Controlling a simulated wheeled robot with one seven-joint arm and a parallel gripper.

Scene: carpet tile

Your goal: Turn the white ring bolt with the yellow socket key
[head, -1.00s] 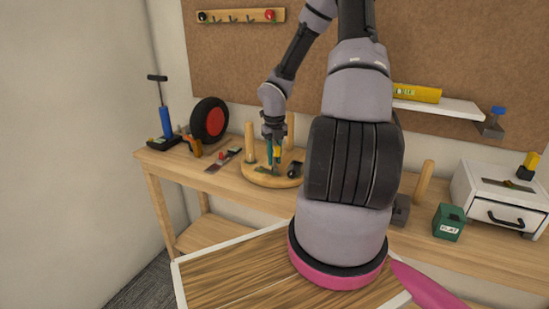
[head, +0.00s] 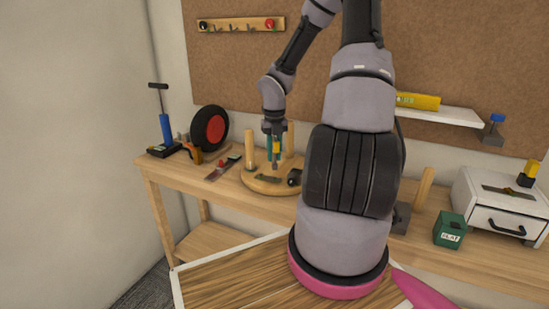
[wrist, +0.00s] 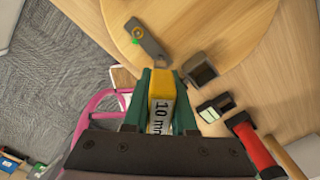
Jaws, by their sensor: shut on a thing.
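My gripper (head: 273,158) hangs over the round wooden board (head: 262,188) on the bench. In the wrist view its green fingers (wrist: 160,112) are shut on the yellow socket key (wrist: 161,88), which has a white label reading 10 mm. The key also shows as a small yellow patch in the head view (head: 276,146). Below it on the board lies a grey flat piece (wrist: 150,42) with an orange ring and a green spot. A dark hollow block (wrist: 199,70) sits at the board's edge. I cannot make out the white ring bolt in either view.
Wooden pegs (head: 250,153) stand up from the board close to my gripper. A black and red wheel (head: 211,128) and a blue-bodied pump (head: 165,128) stand to the left. A green box (head: 449,230) and a white drawer unit (head: 500,200) stand to the right.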

